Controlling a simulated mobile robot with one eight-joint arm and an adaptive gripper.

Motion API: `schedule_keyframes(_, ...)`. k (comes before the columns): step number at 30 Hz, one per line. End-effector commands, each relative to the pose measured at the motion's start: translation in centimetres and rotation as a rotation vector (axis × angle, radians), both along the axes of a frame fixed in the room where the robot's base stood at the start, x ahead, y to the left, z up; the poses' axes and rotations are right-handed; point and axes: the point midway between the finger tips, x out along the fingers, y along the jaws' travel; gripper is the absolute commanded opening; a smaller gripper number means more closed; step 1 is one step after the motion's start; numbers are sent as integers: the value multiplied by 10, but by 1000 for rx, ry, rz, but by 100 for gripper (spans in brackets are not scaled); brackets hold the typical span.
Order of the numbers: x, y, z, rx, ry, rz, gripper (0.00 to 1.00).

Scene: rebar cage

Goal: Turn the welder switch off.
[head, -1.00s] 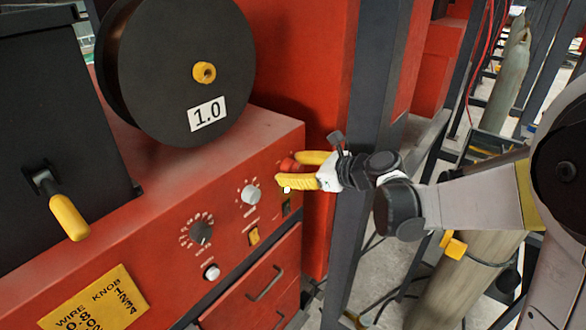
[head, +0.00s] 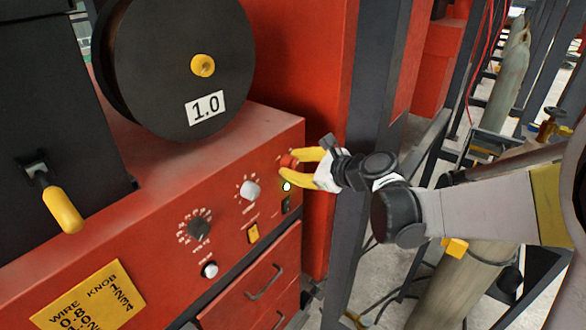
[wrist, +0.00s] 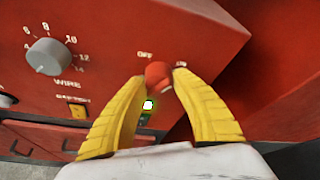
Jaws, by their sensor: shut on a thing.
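The welder (head: 150,215) is a red cabinet with a control panel on its front. Its switch is a red knob (wrist: 158,74) between OFF and ON labels in the wrist view; it also shows at the panel's right end in the head view (head: 288,162). My gripper (head: 300,165) has yellow fingers, one on each side of the red knob, shut on it. The fingers hide part of the knob and the ON label. A small lamp (wrist: 148,104) below the knob glows whitish green; it shows in the head view too (head: 286,186).
A grey knob (head: 250,190), a black dial (head: 199,229) and a yellow button (head: 253,233) are on the panel left of the switch. A black wire spool (head: 180,65) stands on top. A dark post (head: 345,235) stands close beside my gripper.

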Motion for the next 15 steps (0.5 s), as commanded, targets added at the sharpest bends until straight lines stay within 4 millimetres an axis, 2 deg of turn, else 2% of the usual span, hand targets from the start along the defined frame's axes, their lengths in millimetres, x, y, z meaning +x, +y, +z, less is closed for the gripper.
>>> schedule_keyframes(15, 0, 0, -2, -300, -385, -1, 2)
